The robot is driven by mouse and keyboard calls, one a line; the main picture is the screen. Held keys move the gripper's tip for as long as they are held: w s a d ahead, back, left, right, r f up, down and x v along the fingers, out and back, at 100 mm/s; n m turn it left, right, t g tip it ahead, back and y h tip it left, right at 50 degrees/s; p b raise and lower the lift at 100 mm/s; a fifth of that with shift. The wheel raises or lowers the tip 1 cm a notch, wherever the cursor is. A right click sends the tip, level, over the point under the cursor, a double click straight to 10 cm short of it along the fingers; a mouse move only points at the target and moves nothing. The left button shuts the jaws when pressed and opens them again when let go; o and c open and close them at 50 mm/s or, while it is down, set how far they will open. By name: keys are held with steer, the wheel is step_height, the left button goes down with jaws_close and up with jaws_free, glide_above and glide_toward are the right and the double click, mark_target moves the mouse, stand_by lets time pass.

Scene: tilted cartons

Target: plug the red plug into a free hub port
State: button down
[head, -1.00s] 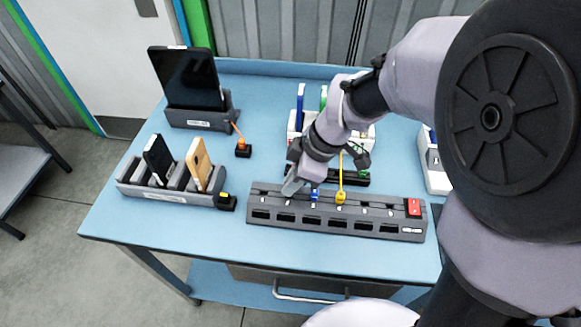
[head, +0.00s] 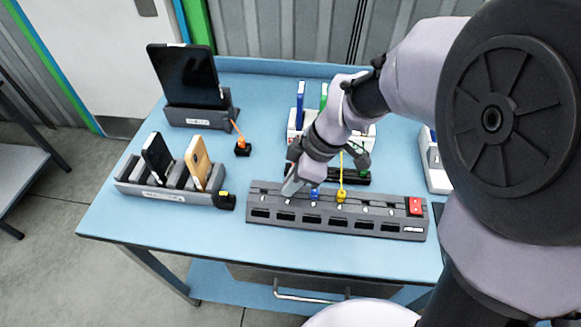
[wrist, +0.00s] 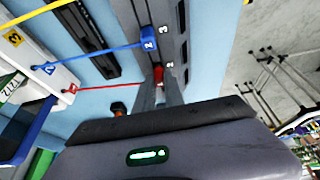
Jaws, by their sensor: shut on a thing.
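The dark grey hub (head: 335,224) lies along the front of the blue table and has a row of ports. My gripper (head: 290,187) is at its left part, pointing down. In the wrist view my gripper (wrist: 158,82) is shut on the red plug (wrist: 158,73), which is at the hub beside the number 2. Its red cable (wrist: 105,79) runs left to a white block. I cannot tell how deep the plug sits; the fingers hide part of it. A blue plug (head: 314,194) and a yellow plug (head: 341,196) stand in nearby hub ports.
A red switch (head: 415,206) is at the hub's right end. A phone rack (head: 180,190) stands left, a tablet dock (head: 200,116) at the back left. A black strip (wrist: 92,45) lies behind the hub.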

steer(key=shift+f+b, duration=0.35)
steer(key=shift+f, duration=0.05)
stand_by(0.5)
steer(key=c, duration=0.9)
jaws_free()
steer(key=shift+c, duration=0.2)
steer(key=shift+r, duration=0.15)
step_height(320, 180, up, 7)
steer(key=p, duration=0.5)
